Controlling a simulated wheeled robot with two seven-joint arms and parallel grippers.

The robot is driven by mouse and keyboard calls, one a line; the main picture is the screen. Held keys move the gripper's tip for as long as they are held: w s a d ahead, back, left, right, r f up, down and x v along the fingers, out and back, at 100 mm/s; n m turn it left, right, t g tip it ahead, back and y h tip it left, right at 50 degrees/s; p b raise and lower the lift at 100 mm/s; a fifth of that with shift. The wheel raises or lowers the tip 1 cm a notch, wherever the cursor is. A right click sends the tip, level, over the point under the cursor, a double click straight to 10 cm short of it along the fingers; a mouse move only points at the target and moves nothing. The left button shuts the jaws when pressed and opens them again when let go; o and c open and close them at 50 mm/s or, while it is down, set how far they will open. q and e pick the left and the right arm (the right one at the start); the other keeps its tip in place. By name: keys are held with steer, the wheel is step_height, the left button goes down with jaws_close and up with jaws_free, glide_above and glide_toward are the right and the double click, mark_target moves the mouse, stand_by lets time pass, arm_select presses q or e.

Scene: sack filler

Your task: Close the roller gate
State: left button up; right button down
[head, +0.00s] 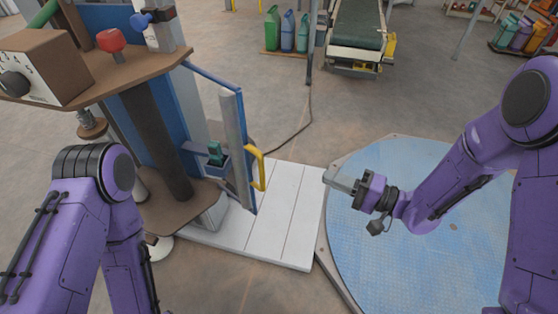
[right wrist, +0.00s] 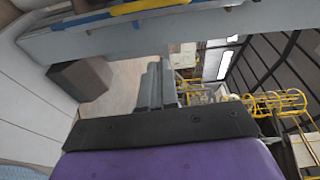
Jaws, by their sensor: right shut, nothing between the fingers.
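The roller gate is a blue frame with an upright grey roller (head: 235,150) on the sack filler at the left of the head view. Its yellow handle (head: 261,168) faces right, towards my right gripper. The gate stands out from the machine's column; I cannot tell its exact angle. My right gripper (head: 331,177) is shut and empty, pointing left, apart from the handle and to its right. In the right wrist view, the shut fingers (right wrist: 156,80) are in the middle and the yellow handle (right wrist: 150,6) crosses the top. My left arm shows at the left, its gripper out of view.
A brown shelf (head: 135,75) with a red knob and a control box juts out at upper left. White planks (head: 285,215) lie below the gate, beside a round blue platform (head: 400,250). A conveyor (head: 357,30) and several jugs (head: 287,30) stand behind.

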steer(key=w+a+r+p, duration=0.1)
steer(key=w+a+p, duration=0.2)
steer(key=a, duration=0.9)
steer(key=shift+a+g+y, duration=0.3)
steer(key=shift+a+g, duration=0.1)
